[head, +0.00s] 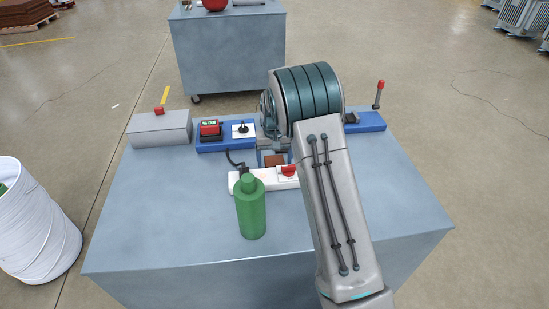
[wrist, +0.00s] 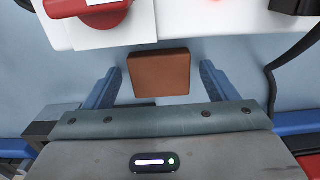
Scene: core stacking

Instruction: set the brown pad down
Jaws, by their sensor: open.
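The brown pad (wrist: 160,74) is a flat square block on the grey-blue table top (head: 150,215). In the wrist view it lies between the two spread fingers of my gripper (wrist: 158,85), with a gap on each side. My gripper is open and empty. In the head view a small part of the brown pad (head: 273,159) shows below my wrist, just behind the white strip. The arm hides much of the area around it there.
A white strip with a red knob (head: 288,170) lies right beside the pad. A green bottle (head: 250,208) stands in front of it. A blue base with devices (head: 212,143) and a grey box (head: 160,128) stand behind. The table's front left is clear.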

